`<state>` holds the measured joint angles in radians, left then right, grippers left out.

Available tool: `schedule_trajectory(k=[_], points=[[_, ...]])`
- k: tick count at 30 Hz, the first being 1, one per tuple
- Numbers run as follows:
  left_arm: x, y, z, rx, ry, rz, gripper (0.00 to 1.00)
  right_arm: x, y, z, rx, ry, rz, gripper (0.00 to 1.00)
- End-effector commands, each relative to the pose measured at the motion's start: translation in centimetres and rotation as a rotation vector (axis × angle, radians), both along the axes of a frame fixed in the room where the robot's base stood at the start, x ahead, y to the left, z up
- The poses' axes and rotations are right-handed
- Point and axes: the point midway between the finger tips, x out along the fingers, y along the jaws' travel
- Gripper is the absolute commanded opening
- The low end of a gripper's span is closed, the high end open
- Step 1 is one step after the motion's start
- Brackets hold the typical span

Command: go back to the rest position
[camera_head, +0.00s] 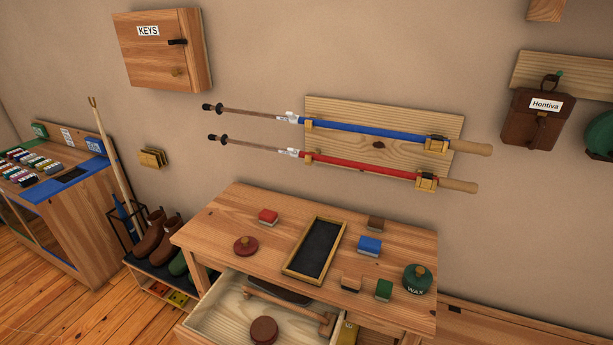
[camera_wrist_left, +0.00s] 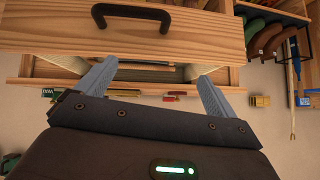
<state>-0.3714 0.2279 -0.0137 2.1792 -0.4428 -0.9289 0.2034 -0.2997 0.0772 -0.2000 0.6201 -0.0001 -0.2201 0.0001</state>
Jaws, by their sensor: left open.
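My left gripper (camera_wrist_left: 155,74) shows only in the left wrist view. Its two grey fingers are spread apart with nothing between them. Ahead of the fingers is a wooden drawer front (camera_wrist_left: 200,38) with a dark handle (camera_wrist_left: 132,14); the fingers appear clear of the handle. In the head view neither gripper is visible. The same wooden table (camera_head: 225,215) stands there with its drawer (camera_head: 222,318) pulled open. A round brown object (camera_head: 263,330) and a dark object with a wooden bar lie in the drawer.
On the table are a black-lined tray (camera_head: 289,271), a red block (camera_head: 268,216), a blue block (camera_head: 369,246), a green block (camera_head: 384,290) and a green wax tin (camera_head: 417,279). Two poles hang on a wall board (camera_head: 385,115). A shoe rack with boots (camera_head: 148,240) stands left of the table.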

Motion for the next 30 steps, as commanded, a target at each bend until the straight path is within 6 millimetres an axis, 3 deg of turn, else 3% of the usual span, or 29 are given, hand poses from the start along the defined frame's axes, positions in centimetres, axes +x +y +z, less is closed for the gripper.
schedule_trajectory(k=[9,17,21,30], points=[[-8.5,0.9,0.5,0.056,0.281,0.193,0.94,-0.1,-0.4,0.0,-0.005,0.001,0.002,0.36],[-15.1,0.4,1.4,0.026,0.503,0.271,0.94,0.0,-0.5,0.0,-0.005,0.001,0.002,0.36],[-13.8,0.4,-2.3,0.036,0.509,0.268,0.94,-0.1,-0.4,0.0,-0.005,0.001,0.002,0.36],[-13.0,0.1,-10.6,0.041,0.54,0.264,0.94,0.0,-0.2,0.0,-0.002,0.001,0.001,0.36]])
